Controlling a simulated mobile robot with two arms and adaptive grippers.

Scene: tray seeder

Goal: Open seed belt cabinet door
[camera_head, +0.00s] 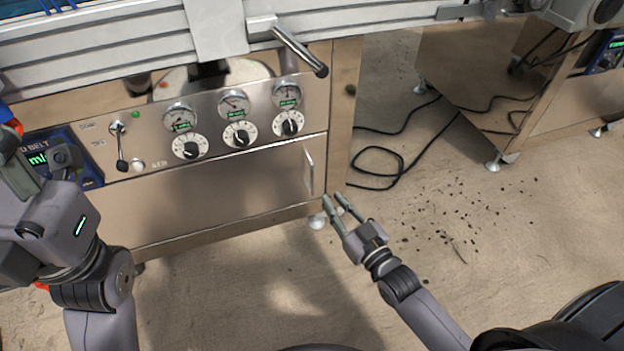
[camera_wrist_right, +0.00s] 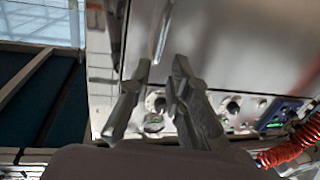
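The cabinet door (camera_head: 215,190) is a flat metal panel below the dials, and it looks shut. Its upright bar handle (camera_head: 309,172) is at the door's right end. My right gripper (camera_head: 335,203) is open and empty, just below and right of the handle in the picture, apart from it. In the right wrist view, the open fingers (camera_wrist_right: 162,68) point at the door (camera_wrist_right: 225,45), with the thin handle (camera_wrist_right: 162,30) beyond the gap between them. My left gripper (camera_head: 15,165) is partly visible at the left edge; its fingers are not clear.
Gauges and knobs (camera_head: 238,133) line the panel above the door. A black-gripped lever (camera_head: 302,52) juts out above the door's right end. Black cables (camera_head: 385,160) and scattered seeds (camera_head: 445,215) lie on the floor at right. The floor before the door is mostly clear.

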